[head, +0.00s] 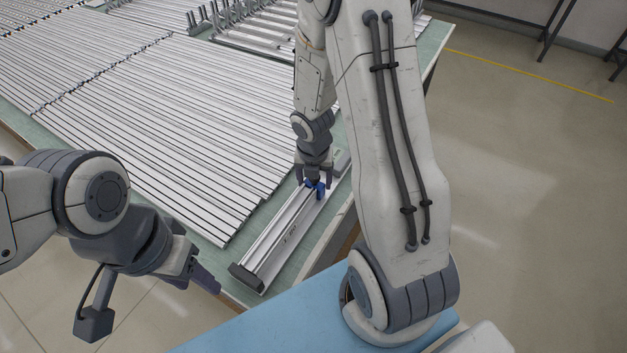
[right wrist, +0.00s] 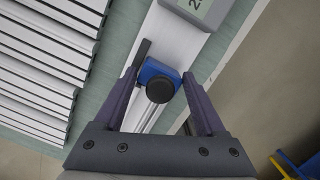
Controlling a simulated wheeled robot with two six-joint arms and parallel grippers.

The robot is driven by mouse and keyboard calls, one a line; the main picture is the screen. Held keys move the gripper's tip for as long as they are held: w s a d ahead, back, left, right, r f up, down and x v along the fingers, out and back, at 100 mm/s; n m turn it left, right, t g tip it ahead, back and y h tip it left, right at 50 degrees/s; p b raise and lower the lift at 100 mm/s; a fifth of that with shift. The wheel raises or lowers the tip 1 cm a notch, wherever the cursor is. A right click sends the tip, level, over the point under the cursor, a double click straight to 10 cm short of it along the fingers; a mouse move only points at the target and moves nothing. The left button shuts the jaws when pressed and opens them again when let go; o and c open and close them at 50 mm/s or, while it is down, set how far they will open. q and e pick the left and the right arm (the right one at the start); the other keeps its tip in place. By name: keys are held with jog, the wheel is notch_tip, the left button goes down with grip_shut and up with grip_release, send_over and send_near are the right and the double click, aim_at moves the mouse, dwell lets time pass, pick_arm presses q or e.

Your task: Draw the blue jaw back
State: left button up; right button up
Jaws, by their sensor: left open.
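The blue jaw (head: 319,186) sits on a long pale rail fixture (head: 285,232) near the table's right edge. In the right wrist view the blue jaw (right wrist: 160,72) carries a round black knob (right wrist: 160,89). My right gripper (head: 314,180) is down at the jaw, with one finger on each side of it. In the right wrist view the fingertips of my right gripper (right wrist: 160,74) lie very close to the jaw's sides; whether they press on it I cannot tell. My left gripper (head: 205,278) is open and empty, left of the fixture's dark near end.
A grey box with a display (right wrist: 197,8) stands at the rail's far end. Rows of pale metal strips (head: 170,130) cover the green table (head: 215,262) to the left. A light blue surface (head: 285,325) is in front. Open floor lies right.

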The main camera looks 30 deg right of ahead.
jog(key=shift+w+d+r, duration=0.1)
jog(key=shift+d, duration=0.05)
jog(key=shift+w+d+p, duration=0.6)
jog(key=shift+d+p, duration=0.35)
jog(key=shift+p, duration=0.1)
jog(key=shift+w+d+p, duration=0.55)
jog(key=shift+d+p, duration=0.35)
jog(key=shift+p, duration=0.15)
jog(key=shift+w+d, duration=0.2)
dwell(1.4)
jog(key=o, duration=1.5)
jog(key=shift+s, duration=0.1)
jog(key=shift+s, duration=0.15)
notch_tip(320, 180, up, 10)
jog(key=a+p, duration=0.1)
jog(key=p, duration=0.6)
jog(key=shift+s+r, duration=0.2)
jog(key=shift+s, duration=0.25)
